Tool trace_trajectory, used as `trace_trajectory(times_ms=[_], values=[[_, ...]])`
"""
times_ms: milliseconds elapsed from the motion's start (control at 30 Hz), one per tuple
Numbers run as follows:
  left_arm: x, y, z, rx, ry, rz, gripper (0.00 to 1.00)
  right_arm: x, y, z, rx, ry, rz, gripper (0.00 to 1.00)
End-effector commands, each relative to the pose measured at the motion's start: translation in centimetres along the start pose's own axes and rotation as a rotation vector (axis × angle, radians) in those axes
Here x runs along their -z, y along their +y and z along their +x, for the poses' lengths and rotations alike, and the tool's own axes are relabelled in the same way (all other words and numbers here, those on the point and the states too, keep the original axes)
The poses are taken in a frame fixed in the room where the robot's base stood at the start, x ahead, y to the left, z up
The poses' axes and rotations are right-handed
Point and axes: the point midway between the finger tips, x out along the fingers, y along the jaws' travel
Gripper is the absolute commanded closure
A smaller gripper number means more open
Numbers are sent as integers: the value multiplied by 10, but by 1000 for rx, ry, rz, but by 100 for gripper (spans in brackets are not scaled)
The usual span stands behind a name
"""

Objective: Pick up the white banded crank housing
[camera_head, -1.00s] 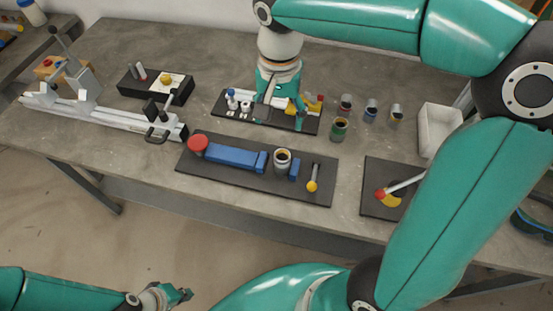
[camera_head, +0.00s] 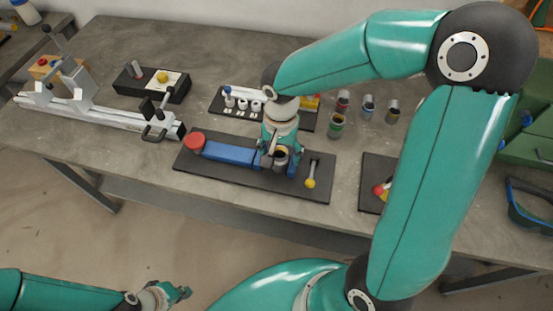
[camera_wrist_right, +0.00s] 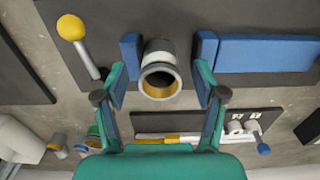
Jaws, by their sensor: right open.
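The white banded crank housing (camera_head: 281,157) is a short grey cylinder with a white band and a yellowish inside. It stands on a dark board (camera_head: 235,183) between blue blocks, partly hidden by my right gripper in the head view. The right wrist view shows the housing (camera_wrist_right: 160,72) with its open end facing the camera. My right gripper (camera_wrist_right: 161,84) is open, one finger on each side of the housing with visible gaps. It also shows in the head view (camera_head: 280,163). My left gripper (camera_head: 180,293) is low at the left, away from the table; its jaw opening is unclear.
A long blue block (camera_head: 228,153) and a red round part (camera_head: 194,141) lie left of the housing. A yellow-knobbed lever (camera_head: 312,174) stands to its right. Small banded cylinders (camera_head: 337,125) stand behind to the right. A white rail fixture (camera_head: 95,112) fills the left side.

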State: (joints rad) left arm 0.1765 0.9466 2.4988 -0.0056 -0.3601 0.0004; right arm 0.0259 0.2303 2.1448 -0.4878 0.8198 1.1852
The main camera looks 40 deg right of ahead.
Motion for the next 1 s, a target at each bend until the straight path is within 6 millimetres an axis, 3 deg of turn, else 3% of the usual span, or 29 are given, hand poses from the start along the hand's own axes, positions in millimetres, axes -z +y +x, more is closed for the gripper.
trace_trajectory(times_ms=[267,700,1000], values=[[0,0,0,0,0,0,100,0,0,5,1,0,1,30],[0,0,0,0,0,0,100,0,0,5,1,0,1,98],[0,0,0,0,0,0,100,0,0,3,1,1,1,99]])
